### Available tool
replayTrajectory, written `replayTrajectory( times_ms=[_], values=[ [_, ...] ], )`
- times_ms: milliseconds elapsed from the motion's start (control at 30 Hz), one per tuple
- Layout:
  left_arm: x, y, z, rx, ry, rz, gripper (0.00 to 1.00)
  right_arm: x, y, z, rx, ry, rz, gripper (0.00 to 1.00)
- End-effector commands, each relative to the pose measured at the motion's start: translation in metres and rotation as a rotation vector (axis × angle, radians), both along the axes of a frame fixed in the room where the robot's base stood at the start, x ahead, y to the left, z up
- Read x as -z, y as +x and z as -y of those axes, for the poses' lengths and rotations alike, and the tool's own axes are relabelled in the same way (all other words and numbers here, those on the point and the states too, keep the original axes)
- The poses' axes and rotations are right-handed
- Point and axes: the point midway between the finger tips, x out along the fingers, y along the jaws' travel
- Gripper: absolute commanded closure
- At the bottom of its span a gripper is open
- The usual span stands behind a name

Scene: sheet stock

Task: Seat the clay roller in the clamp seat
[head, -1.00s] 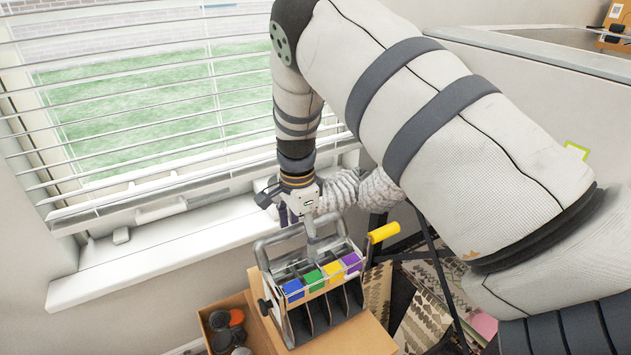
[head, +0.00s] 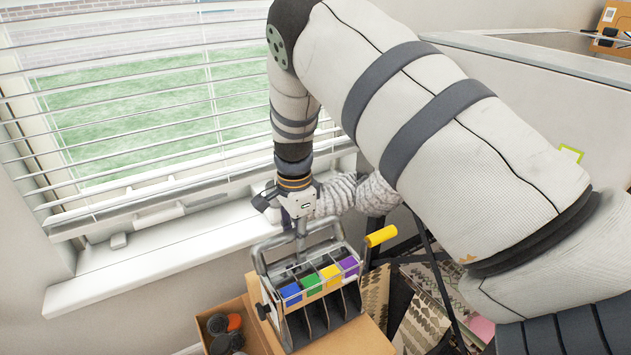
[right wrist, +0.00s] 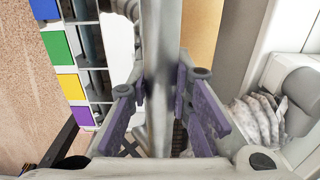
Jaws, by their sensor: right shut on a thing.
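The bar's lower end is hidden. I cannot clearly make out the clamp seat, or whether the device is seated. My left gripper is out of view.
The device stands on a light brown top (head: 365,340). A cardboard box (head: 207,322) with dark and orange round lids is at its left.

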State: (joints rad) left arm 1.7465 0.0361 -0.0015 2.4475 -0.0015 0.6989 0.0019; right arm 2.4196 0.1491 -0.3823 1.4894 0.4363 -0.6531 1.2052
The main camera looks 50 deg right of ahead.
Motion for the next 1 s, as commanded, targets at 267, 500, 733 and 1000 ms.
replayTrajectory(
  times_ms=[267,500,733,1000],
  values=[
    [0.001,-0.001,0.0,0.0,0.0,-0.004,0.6,0.004,-0.001,-0.001,-0.002,0.001,-0.007,1.0],
    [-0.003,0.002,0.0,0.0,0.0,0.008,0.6,-0.004,-0.002,-0.001,-0.003,0.002,-0.007,1.0],
    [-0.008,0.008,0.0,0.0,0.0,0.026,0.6,-0.019,0.0,0.0,-0.002,0.0,0.001,1.0],
    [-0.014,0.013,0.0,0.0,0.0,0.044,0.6,-0.034,0.001,0.0,-0.001,-0.001,0.005,1.0]
  ],
)
